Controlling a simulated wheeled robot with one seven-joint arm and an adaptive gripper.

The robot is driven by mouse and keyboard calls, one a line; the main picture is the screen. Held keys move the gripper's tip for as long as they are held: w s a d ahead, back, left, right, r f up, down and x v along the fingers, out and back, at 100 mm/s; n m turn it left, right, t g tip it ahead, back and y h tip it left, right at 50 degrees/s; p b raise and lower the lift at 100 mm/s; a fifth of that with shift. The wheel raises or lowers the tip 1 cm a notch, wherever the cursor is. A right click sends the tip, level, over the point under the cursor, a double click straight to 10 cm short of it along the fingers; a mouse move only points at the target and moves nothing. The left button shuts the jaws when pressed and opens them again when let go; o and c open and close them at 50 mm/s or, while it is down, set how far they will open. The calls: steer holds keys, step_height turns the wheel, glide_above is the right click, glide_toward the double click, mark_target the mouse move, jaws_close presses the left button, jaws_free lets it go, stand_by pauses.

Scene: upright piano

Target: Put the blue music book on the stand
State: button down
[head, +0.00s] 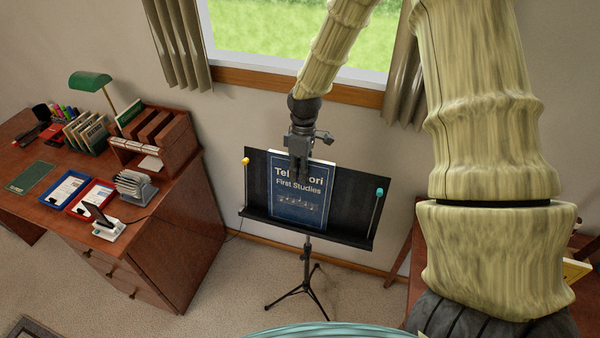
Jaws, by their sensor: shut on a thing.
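The blue music book (297,200) reads "First Studies" in white, with a line of notes below. It stands upright against the black music stand (352,200), left of the desk's middle, with its lower edge at the stand's bottom ledge. I cannot tell whether it rests on the ledge. My gripper (300,174) comes down from above and is shut on the book's upper part, hiding some letters of the title. The stand has a yellow-tipped clip on its left side and a teal-tipped clip on its right.
A wooden desk (165,262) at the left holds a green lamp (90,81), books, trays and a phone. The stand's tripod (306,287) is on the carpet. A window with curtains is behind. My arm blocks much of the right side.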

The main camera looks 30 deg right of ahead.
steer(key=shift+w+d, duration=0.4)
steer(key=shift+d, duration=0.05)
stand_by(0.3)
steer(key=c, duration=1.4)
jaws_free()
steer(key=shift+r, duration=0.15)
steer(key=shift+o, duration=0.2)
step_height(320, 180, up, 12)
steer(key=w+d, duration=0.1)
steer(key=shift+d, duration=0.2)
